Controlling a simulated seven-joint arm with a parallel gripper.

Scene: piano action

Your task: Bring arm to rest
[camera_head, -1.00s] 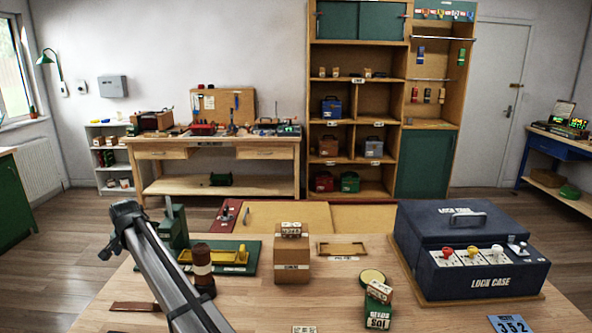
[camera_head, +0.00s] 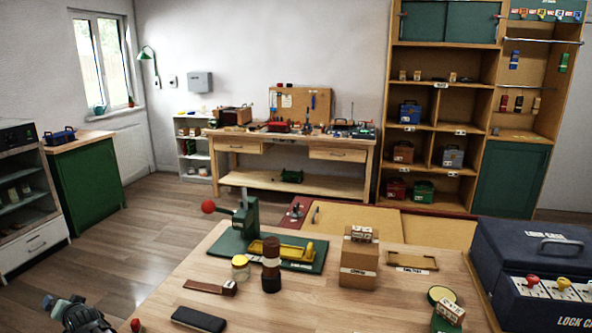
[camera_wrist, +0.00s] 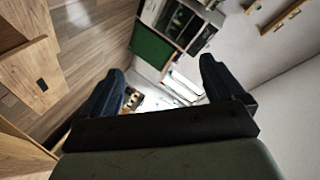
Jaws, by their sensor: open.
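In the wrist view my gripper (camera_wrist: 163,88) has its two dark fingers spread wide apart, with nothing held between them. Beyond the fingers is a tilted view of the room, with a green cabinet front and the window. In the head view part of my arm (camera_head: 80,318) shows low at the bottom left, beside the near left corner of the wooden table (camera_head: 225,315).
Open floor (camera_head: 150,225) lies left of the table.

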